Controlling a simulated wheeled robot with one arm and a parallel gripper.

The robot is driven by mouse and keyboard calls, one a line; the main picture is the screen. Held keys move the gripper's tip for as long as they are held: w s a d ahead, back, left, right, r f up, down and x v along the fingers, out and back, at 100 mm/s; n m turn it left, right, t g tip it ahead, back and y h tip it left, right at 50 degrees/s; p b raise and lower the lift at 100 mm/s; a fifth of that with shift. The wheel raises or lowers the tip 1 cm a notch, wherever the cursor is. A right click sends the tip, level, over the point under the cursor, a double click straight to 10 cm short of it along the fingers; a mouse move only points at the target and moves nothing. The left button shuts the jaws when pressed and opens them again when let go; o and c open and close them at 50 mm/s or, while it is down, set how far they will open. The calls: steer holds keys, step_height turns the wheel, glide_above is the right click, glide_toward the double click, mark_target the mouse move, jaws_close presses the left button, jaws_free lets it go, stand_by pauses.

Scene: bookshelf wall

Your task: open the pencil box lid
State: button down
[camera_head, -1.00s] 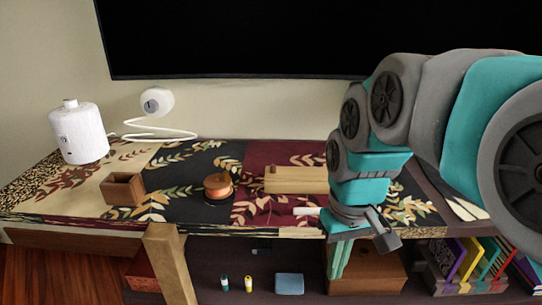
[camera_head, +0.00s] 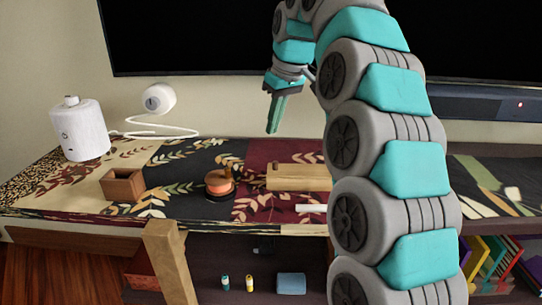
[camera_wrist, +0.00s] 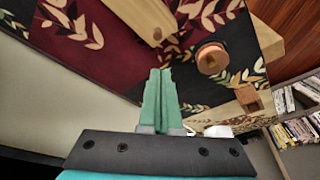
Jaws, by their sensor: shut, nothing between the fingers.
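The pencil box (camera_head: 298,178) is a long light-wood box lying on the dark red part of the patterned cloth, near the middle of the shelf top. Its lid looks closed, with a small knob near its left end. In the wrist view the box (camera_wrist: 139,14) shows at the top, cut off by the frame edge. My gripper (camera_head: 273,127) hangs in the air above and behind the box, left of its middle, apart from it. In the wrist view its green fingers (camera_wrist: 161,76) are together with nothing between them.
A copper-coloured round pot (camera_head: 219,184) stands left of the pencil box. A small open wooden box (camera_head: 122,187) and a white lamp (camera_head: 158,99) are further left, beside a white canister (camera_head: 80,130). A white stick (camera_head: 311,208) lies in front. The black screen (camera_head: 200,40) is behind.

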mark_target(271, 167)
steer(key=w+a+f, duration=0.1)
steer(key=f, duration=0.2)
steer(key=w+a+f+b, duration=0.1)
steer(key=f, duration=0.2)
steer(key=w+a+f+b, duration=0.1)
steer(key=w+f, duration=0.1)
steer(key=f, duration=0.1)
steer(key=shift+w+a, duration=0.1)
steer(key=shift+a, duration=0.1)
steer(key=shift+s+d+r, duration=0.15)
steer(key=shift+s+d, duration=1.25)
steer(key=shift+s, duration=0.05)
